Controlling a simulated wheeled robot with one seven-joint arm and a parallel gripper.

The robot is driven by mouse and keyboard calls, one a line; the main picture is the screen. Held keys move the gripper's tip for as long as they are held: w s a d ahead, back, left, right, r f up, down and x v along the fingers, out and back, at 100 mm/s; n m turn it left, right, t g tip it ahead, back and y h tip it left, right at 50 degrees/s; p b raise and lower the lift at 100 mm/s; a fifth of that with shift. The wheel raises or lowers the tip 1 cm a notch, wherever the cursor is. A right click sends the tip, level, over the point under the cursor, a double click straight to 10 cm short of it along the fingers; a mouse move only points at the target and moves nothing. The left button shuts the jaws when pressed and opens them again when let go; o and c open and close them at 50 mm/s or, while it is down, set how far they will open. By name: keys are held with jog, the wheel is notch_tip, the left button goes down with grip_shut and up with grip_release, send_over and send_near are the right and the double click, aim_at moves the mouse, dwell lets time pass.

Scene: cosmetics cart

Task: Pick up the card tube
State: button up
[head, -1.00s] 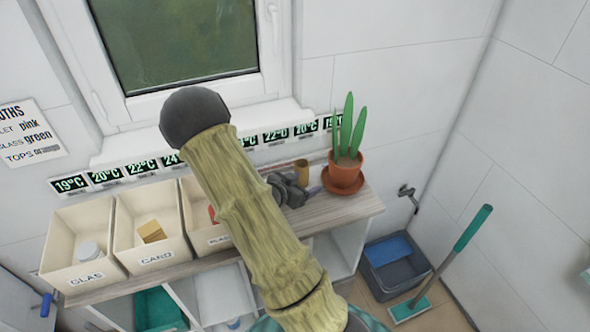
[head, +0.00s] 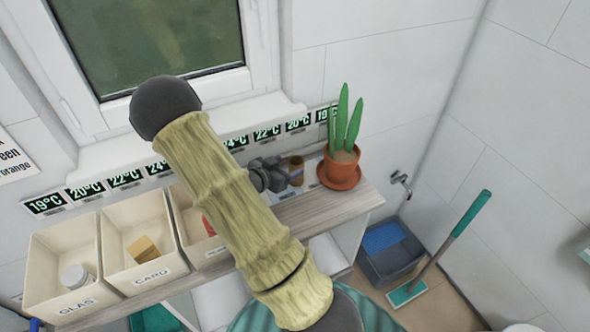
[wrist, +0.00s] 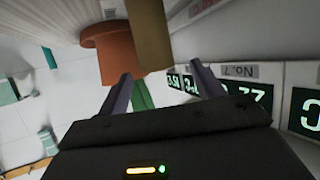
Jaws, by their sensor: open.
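The card tube is a small brown cylinder (head: 296,168) standing on the shelf top, just left of the potted plant. In the wrist view the tube (wrist: 152,36) shows large and tan, ahead of the fingertips and nearer the left finger. My gripper (head: 287,177) is beside the tube in the head view, on its left. In the wrist view my gripper (wrist: 163,76) has its two fingers spread with nothing held between them. I cannot tell whether a finger touches the tube. My arm hides part of the shelf and bins.
A terracotta pot (head: 342,168) with a green plant stands close right of the tube. Labelled bins, including the card bin (head: 117,217), line the shelf's left. Temperature displays (head: 267,133) run along the wall behind. A grey bucket (head: 392,262) and a mop stand on the floor at right.

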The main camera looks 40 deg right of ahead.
aim_at(301, 161)
jog(key=shift+x, duration=1.25)
jog(key=shift+w+a, duration=0.15)
jog(key=shift+a, duration=0.05)
jog(key=shift+s+d+p, duration=0.2)
jog(key=shift+d+p, duration=0.05)
jog(key=shift+p, duration=0.15)
jog(key=x, duration=0.1)
jog(key=p+x, duration=0.1)
jog(key=x, duration=0.3)
jog(key=shift+s, duration=0.25)
jog(key=shift+w+a+f, duration=0.1)
jog(key=shift+c, duration=0.2)
